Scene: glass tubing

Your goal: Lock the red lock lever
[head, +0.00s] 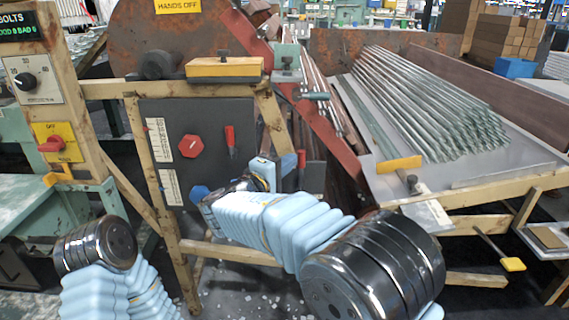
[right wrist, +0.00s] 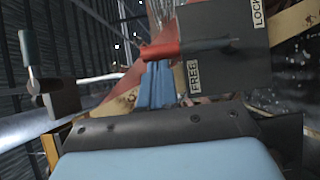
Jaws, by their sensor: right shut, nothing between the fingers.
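The red lock lever (right wrist: 160,51) shows in the right wrist view as a red grip on a grey shaft. It lies in front of a dark plate (right wrist: 228,22) with the labels FREE and LOCK, its shaft nearer FREE. In the head view a small red part (head: 301,158), which looks like this lever, shows just right of my right gripper (head: 287,168). My right gripper is shut and empty. Its blue fingers (right wrist: 157,84) are right by the red grip in the wrist view; I cannot tell whether they touch. My left gripper is out of view.
A dark panel with a red hexagonal knob (head: 190,146) and another red handle (head: 230,138) stands left of my right arm. A wooden frame (head: 135,150) surrounds it. A sloping rack of glass tubes (head: 430,105) lies right. A red beam (head: 325,110) runs behind the gripper.

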